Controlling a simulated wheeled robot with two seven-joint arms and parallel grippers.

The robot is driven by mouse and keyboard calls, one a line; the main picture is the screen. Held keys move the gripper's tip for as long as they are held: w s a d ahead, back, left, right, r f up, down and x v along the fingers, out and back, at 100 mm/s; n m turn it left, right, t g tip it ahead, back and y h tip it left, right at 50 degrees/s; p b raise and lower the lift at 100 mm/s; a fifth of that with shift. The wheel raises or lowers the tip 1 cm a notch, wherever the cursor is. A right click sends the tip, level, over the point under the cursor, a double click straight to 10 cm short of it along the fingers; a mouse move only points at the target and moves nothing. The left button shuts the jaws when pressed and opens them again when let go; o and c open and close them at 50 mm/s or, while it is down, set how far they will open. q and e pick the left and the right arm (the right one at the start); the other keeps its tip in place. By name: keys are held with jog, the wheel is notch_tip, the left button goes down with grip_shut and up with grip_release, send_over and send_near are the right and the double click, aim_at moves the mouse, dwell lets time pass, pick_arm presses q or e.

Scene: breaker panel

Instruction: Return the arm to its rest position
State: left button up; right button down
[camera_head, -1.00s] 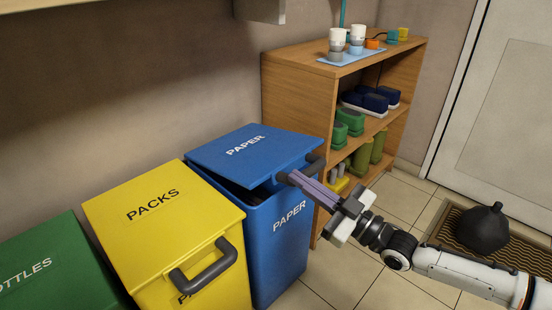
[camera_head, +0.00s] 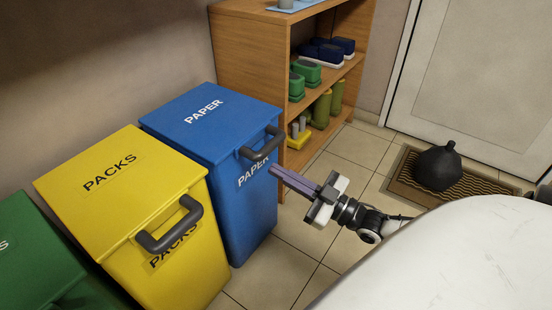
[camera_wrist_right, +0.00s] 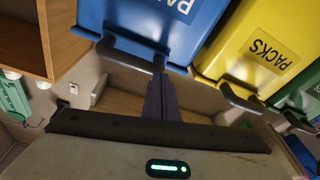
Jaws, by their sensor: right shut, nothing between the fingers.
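My right gripper (camera_head: 276,171) is shut and empty, its purple fingers pointing left at the front of the blue PAPER bin (camera_head: 215,135). In the head view the fingertips are just below and right of that bin's dark handle (camera_head: 262,144); I cannot tell whether they touch the bin. The bin's lid is down. In the right wrist view the shut fingers (camera_wrist_right: 159,82) point up toward the blue bin (camera_wrist_right: 190,45) and its handle (camera_wrist_right: 135,60). My left gripper is not in view.
A yellow PACKS bin (camera_head: 125,185) and a green bin (camera_head: 40,250) stand to the left. A wooden shelf (camera_head: 250,65) stands behind with containers. A black bag (camera_head: 438,168) lies on a brown mat (camera_head: 465,190) near the door (camera_head: 470,80). The tiled floor (camera_head: 300,240) between is clear.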

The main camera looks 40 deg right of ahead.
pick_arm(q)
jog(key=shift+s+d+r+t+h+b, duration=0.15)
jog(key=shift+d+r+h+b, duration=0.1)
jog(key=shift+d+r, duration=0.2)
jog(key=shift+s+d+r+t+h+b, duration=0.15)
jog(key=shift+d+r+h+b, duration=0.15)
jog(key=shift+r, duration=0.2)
pick_arm(e)
jog(key=s+f, duration=0.1)
jog(key=s+d+f, duration=0.1)
jog(key=s, duration=0.1)
jog(key=shift+s+d+f, duration=0.15)
jog(key=shift+s+f, duration=0.1)
jog(key=shift+f, duration=0.15)
